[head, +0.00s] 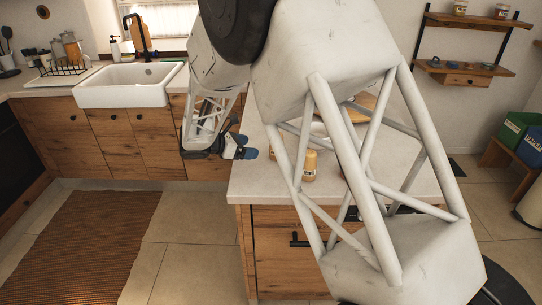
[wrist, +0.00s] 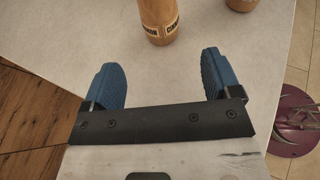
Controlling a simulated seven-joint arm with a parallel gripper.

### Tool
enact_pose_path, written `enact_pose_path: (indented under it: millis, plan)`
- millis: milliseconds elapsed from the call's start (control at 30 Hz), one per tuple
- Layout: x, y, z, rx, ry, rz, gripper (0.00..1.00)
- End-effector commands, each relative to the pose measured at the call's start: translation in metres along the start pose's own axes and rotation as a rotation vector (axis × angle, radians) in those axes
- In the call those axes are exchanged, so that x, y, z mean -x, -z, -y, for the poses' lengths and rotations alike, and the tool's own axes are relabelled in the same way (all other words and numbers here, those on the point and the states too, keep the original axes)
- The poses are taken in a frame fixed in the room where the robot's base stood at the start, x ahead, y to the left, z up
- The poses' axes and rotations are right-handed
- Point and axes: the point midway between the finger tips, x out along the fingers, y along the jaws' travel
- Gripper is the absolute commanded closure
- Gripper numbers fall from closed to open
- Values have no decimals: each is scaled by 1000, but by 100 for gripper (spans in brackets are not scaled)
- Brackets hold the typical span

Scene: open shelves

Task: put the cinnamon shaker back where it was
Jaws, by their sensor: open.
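The cinnamon shaker (wrist: 158,20) is a tan-brown cylinder with a pale label reading part of its name. In the wrist view it stands on the pale counter, ahead of my gripper (wrist: 165,78), its top cut off by the frame edge. My gripper is open, its blue fingers apart and empty, with a clear gap to the shaker. In the head view my gripper (head: 243,148) is at the counter's left edge. One tan shaker (head: 309,166) shows there behind my arm's struts; its label is too small to read.
A second tan container (wrist: 241,4) stands to the right of the cinnamon shaker. The pale counter (head: 262,187) is otherwise largely bare near my gripper. Wall shelves (head: 480,22) at upper right hold two jars (head: 460,8) above and small items below. A white sink (head: 125,86) is at left.

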Motion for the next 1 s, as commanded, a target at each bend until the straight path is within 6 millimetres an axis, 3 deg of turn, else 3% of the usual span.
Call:
enact_pose_path:
  millis: [267, 467, 667, 1000]
  plan:
    - [-1, -3, 3, -8, 4, -5, 17]
    - [-9, -21, 21, -67, 36, -44, 17]
    - [-23, -55, 63, -197, 106, -125, 17]
    - [-43, -111, 158, -487, 257, -288, 17]
